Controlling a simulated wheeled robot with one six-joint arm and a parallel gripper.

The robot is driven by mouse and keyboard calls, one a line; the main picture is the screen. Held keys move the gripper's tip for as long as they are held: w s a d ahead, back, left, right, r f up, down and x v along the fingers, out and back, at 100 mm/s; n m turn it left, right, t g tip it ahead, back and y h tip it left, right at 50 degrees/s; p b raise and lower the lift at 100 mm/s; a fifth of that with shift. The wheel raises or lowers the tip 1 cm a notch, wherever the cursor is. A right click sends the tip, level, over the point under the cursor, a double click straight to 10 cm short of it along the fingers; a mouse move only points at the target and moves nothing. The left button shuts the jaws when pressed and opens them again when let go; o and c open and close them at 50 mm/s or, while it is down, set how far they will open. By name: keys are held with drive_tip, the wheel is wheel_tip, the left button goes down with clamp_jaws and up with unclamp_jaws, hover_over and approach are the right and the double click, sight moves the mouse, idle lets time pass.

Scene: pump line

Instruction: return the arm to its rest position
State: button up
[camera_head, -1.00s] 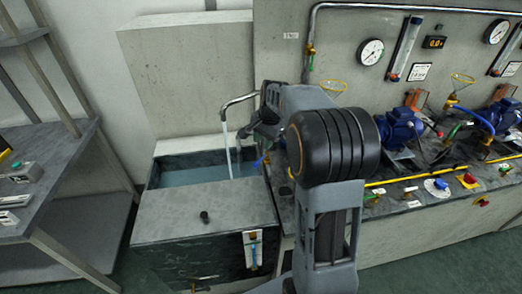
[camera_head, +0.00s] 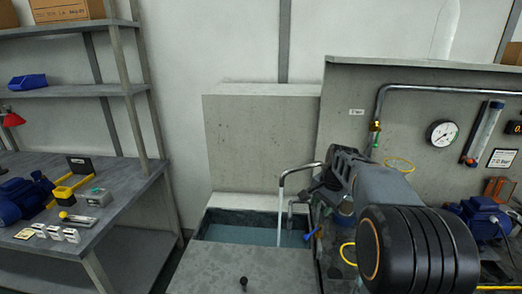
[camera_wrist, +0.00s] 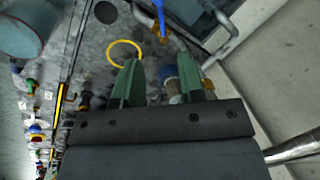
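My arm reaches forward over the bench beside the water tank in the head view. Its wrist is close to the bent spout (camera_head: 300,168), and the fingertips are hard to make out there. In the wrist view my gripper (camera_wrist: 158,70) points down at the bench, its two green fingers apart. A yellow ring (camera_wrist: 124,52) lies beyond the left finger.
Water runs from the spout into the open tank (camera_head: 222,258). The panel (camera_head: 410,100) with a gauge (camera_head: 442,133) and pipes stands behind and right of my arm. A blue pump (camera_head: 482,218) is at the right. A loaded workbench (camera_head: 120,212) stands at the left.

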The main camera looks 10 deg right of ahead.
drive_tip(key=s+a+f+n+t, duration=0.1)
drive_tip(key=s+a+n, duration=0.4)
drive_tip(key=s, duration=0.5)
drive_tip(key=s+a+f+n+h, duration=0.1)
drive_tip(key=s+a+n, duration=0.4)
drive_tip(key=s, duration=0.6)
drive_tip(key=shift+n+t+p, duration=0.4)
drive_tip(key=shift+n, duration=0.3)
drive_tip(key=shift+a+f, duration=0.1)
drive_tip(key=shift+s, duration=0.1)
